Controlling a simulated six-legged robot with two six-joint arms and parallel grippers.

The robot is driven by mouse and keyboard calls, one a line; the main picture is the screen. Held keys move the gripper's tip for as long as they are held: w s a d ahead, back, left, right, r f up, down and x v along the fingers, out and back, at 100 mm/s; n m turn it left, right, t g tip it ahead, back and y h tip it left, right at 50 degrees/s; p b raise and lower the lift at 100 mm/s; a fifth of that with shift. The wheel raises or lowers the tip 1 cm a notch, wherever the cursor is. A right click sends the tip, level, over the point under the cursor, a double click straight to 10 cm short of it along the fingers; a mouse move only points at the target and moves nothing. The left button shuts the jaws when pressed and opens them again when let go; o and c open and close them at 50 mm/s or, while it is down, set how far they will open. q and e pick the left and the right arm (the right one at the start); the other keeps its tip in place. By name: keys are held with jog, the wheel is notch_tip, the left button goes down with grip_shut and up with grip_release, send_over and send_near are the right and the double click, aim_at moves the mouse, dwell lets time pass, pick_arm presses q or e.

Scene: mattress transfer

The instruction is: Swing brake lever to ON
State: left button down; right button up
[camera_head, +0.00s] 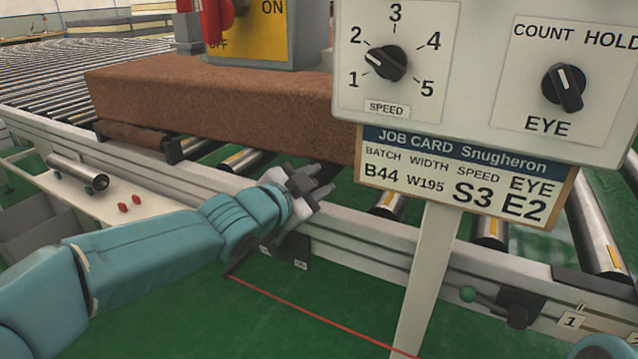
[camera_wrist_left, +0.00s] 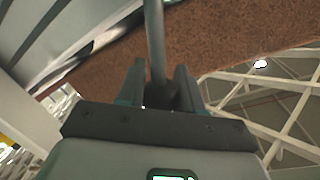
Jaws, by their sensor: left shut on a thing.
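My left gripper (camera_head: 312,186) is at the near rail of the roller conveyor, above a black bracket (camera_head: 287,252) on the rail's side. It hides most of what it holds in the head view. In the left wrist view, the two dark fingers (camera_wrist_left: 160,88) are shut on a thin grey lever rod (camera_wrist_left: 154,40), which runs up between them. A second lever with a green knob (camera_head: 467,295) lies nearly level on another black bracket (camera_head: 518,306) further right. The small labels at the left bracket are unreadable. My right gripper is out of view.
A brown mattress block (camera_head: 220,105) lies on the rollers behind the gripper. A white control panel (camera_head: 480,40) with two knobs, a job card (camera_head: 455,175) and its post (camera_head: 425,270) stand right. A yellow ON/OFF plate (camera_head: 265,32) with a red handle (camera_head: 214,20) is behind.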

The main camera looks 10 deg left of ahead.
pick_arm(q)
jog(key=shift+d+f, duration=0.15)
jog(key=c, duration=0.8)
grip_release()
jog(key=shift+o, duration=0.2)
jog(key=shift+s, duration=0.25)
jog(key=p+v, duration=0.4)
jog(key=v, duration=1.2)
jog(key=shift+w, duration=0.1)
